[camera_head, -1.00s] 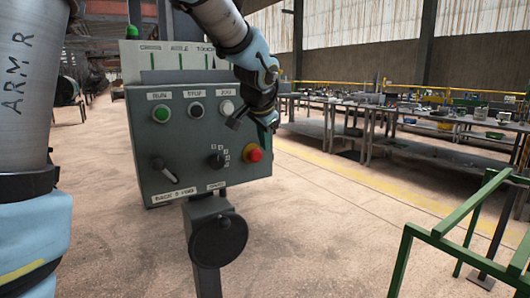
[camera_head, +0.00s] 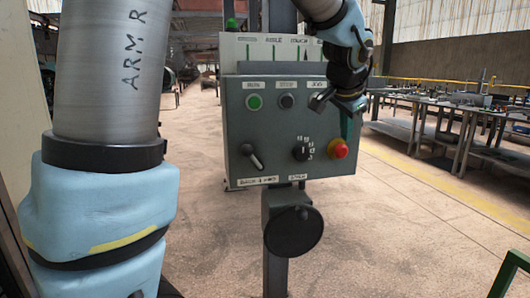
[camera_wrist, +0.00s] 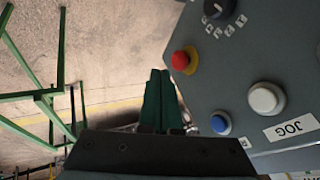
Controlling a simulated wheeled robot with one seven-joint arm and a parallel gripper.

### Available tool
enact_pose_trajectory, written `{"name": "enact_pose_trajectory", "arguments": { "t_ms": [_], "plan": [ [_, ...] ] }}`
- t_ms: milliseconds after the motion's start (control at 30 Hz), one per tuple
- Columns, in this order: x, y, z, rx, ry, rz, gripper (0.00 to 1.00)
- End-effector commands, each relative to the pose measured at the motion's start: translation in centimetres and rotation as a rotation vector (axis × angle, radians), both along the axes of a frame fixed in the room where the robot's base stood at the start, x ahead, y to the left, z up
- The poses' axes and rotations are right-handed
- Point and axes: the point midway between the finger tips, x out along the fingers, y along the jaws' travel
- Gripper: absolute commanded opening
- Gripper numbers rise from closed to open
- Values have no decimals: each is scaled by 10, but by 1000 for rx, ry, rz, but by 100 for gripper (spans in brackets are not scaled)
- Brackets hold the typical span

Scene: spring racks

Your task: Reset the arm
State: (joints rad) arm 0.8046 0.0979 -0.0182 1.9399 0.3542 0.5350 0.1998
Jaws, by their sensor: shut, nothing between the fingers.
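My gripper (camera_head: 347,137) hangs at the right side of a grey control box (camera_head: 270,165), its narrow green fingers pointing down just above the red button (camera_head: 337,148). In the wrist view the green fingers (camera_wrist: 159,75) are together and empty, beside the box's edge. I cannot tell whether they touch the box. My arm comes down from the top of the head view and partly hides the white JOG button, which shows clearly in the wrist view (camera_wrist: 266,98). The wrist view also shows a blue button (camera_wrist: 221,123) and the black selector knob (camera_wrist: 219,5).
The box stands on a post with a round black handwheel (camera_head: 294,231). A green button (camera_head: 254,102) and a lever (camera_head: 251,156) are on its face. Long workbenches (camera_head: 440,115) stand at the right. A green frame (camera_head: 512,272) is at the lower right. Open floor lies between.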

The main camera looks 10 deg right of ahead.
Motion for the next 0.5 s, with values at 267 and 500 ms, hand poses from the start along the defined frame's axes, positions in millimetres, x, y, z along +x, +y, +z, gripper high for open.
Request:
{"name": "enact_pose_trajectory", "arguments": {
  "t_ms": [267,500],
  "plan": [
    [7,163,-75,-25,237,441,0],
    [-52,291,-134,-93,448,894,0]
  ]
}}
